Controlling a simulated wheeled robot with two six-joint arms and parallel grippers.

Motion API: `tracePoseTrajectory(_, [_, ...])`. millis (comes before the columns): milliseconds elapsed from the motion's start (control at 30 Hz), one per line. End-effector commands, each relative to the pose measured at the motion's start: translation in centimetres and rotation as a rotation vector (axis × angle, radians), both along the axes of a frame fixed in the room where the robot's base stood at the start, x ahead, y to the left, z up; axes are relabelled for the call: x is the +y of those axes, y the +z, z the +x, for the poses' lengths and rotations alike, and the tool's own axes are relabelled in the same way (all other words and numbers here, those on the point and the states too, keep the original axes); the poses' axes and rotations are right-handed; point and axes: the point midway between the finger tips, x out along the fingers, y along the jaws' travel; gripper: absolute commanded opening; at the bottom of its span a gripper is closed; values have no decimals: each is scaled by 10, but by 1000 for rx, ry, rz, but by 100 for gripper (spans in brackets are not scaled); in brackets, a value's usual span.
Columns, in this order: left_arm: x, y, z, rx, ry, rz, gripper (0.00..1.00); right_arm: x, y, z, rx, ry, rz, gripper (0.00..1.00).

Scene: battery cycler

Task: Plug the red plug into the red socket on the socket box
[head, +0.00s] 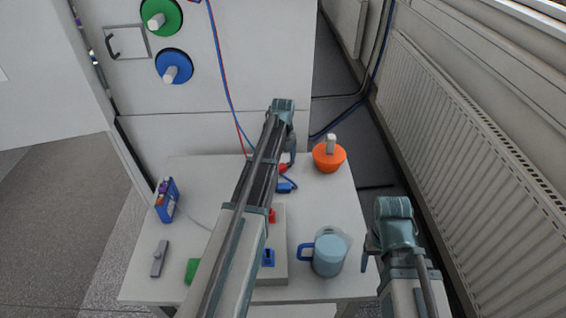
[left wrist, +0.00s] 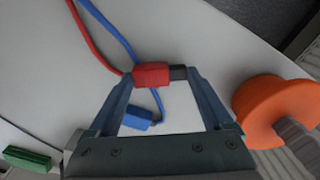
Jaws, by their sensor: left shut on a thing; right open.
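The red plug (left wrist: 150,75), with a dark tip, lies across between the fingertips of my left gripper (left wrist: 163,76) in the left wrist view. The gripper is shut on it. A bit of the plug (head: 283,168) shows beside the left gripper (head: 288,162) in the head view, over the far part of the table. The pale socket box (head: 278,280) is nearer, partly hidden by my left arm. Its red socket (head: 271,215) and blue socket (head: 268,258) show. My right gripper (head: 368,255) is open and empty, right of the table.
A blue plug (head: 285,188) lies close to the red one. An orange knobbed object (head: 329,156), a jug with blue handle (head: 330,254), a blue box (head: 167,200), a grey tool (head: 159,258) and a green item (head: 192,270) are on the table (head: 150,285). A radiator (head: 460,140) stands right.

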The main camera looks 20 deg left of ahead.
Motion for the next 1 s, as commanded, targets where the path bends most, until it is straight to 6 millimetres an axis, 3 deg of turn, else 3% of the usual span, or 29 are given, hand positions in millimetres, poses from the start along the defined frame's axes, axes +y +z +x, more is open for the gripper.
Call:
tracePoseTrajectory(267, [0,-1,0,0,0,0,35,0,-1,0,0,0,0,71])
tracePoseTrajectory(300, [0,-1,0,0,0,0,88,0,-1,0,0,0,0,71])
tracePoseTrajectory(367, [0,-1,0,0,0,0,98,0,-1,0,0,0,0,71])
tracePoseTrajectory(767, [0,3,0,0,0,0,100,0,3,0,0,0,0,71])
tracePoseTrajectory(1000, [0,24,0,0,0,0,100,0,24,0,0,0,0,71])
